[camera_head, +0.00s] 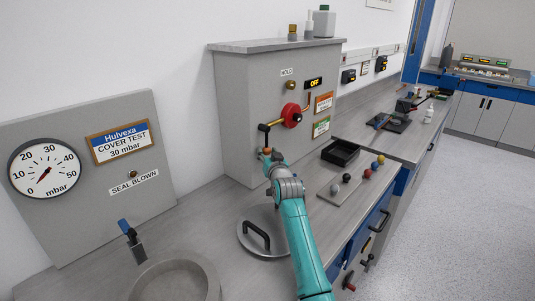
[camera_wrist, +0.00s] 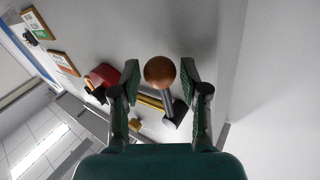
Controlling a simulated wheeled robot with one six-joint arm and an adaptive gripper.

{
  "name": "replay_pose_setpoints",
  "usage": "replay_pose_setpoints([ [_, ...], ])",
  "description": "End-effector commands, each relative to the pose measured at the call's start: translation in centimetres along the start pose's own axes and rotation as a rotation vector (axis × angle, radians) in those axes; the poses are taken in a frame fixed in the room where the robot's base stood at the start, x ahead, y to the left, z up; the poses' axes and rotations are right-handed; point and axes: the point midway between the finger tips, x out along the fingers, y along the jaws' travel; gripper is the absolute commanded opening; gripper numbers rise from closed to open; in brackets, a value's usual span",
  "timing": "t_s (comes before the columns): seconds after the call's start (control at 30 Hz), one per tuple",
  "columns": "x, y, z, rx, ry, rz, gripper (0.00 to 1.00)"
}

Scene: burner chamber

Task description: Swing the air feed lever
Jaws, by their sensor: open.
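A lever with an orange-brown ball knob (camera_head: 267,150) hangs from a dark joint at the end of a brass pipe on the grey cabinet. In the wrist view, the ball knob (camera_wrist: 160,72) lies between the two fingertips of my gripper (camera_wrist: 160,76). A grey rod runs from it to a black hub (camera_wrist: 176,112). The fingers are open, with a visible gap on each side of the ball. In the head view, my gripper (camera_head: 268,160) is at the lever's lower end and partly hides it. No readable label names this lever.
A red handwheel (camera_head: 291,115) sits on the pipe just right of the lever. The cabinet (camera_head: 240,110) stands close behind. A round lid with a handle (camera_head: 262,238), a black tray (camera_head: 340,152) and several coloured knobs are on the bench. A blue-handled lever (camera_head: 128,230) stands left.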

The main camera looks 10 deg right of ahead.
Motion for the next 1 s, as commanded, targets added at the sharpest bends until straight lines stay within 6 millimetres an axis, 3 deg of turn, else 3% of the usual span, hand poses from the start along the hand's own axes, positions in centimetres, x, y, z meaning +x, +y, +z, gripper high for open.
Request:
replay_pose_setpoints([
  [0.37, 0.3, 0.0, 0.03, 0.0, 0.0, 0.0, 0.42],
  [0.53, 0.3, 0.0, 0.02, 0.0, 0.0, 0.0, 0.0],
  [1.0, 0.0, -0.49, -0.02, 0.049, -0.031, 0.004, 0.0],
])
